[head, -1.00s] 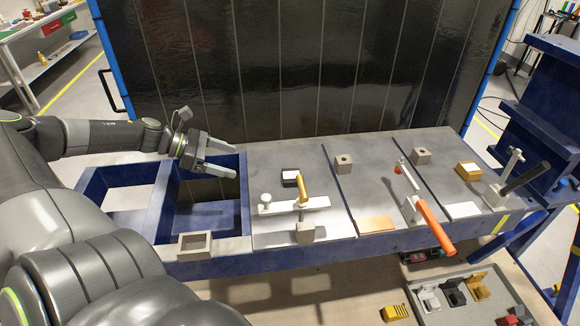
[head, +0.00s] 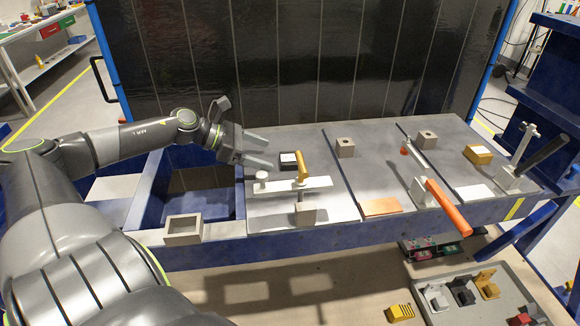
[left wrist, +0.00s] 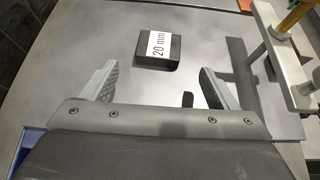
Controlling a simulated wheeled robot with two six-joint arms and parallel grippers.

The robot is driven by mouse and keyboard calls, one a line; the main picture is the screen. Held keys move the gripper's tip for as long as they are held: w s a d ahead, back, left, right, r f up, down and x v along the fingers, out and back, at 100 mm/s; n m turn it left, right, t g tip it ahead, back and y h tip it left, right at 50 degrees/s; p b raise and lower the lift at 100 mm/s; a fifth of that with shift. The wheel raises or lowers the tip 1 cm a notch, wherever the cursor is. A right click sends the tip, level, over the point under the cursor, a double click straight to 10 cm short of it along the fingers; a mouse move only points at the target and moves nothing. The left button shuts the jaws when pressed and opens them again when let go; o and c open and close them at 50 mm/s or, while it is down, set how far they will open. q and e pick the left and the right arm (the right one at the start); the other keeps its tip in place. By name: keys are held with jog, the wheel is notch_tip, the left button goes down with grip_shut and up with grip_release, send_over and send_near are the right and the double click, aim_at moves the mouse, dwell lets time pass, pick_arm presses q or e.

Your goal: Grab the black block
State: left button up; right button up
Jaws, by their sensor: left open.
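The black block (head: 287,158) lies on the grey bench top, left of the yellow-handled clamp. In the left wrist view the black block (left wrist: 158,48) bears a white label reading "20 mm". My left gripper (head: 271,153) is open and empty, just left of the block in the head view. In the left wrist view its two fingers (left wrist: 160,82) are spread wide, and the block lies beyond their tips, roughly between their lines. My right gripper is not in view.
The clamp (head: 302,167) with a white bar (head: 315,184) stands close to the block's right. Open blue bins (head: 195,208) lie to the left. A grey hollow block (head: 184,229) sits on the front edge. An orange-handled clamp (head: 447,212) stands further right.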

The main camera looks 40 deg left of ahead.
aim_at(291, 158)
pick_arm(q)
jog(key=shift+w+d+f, duration=0.3)
jog(key=shift+w+d, duration=0.05)
jog(key=shift+w, duration=0.15)
jog(key=shift+w+d+f+p, duration=0.1)
jog(key=shift+w+d+p, duration=0.05)
jog(key=shift+w+d, duration=0.5)
jog(key=shift+w+d+f+p, duration=0.15)
jog(key=shift+w+d, duration=0.25)
jog(key=shift+w, duration=0.35)
jog(key=shift+x, duration=0.95)
jog(key=shift+f, duration=0.1)
jog(key=c, duration=1.4)
jog(key=shift+c, duration=0.2)
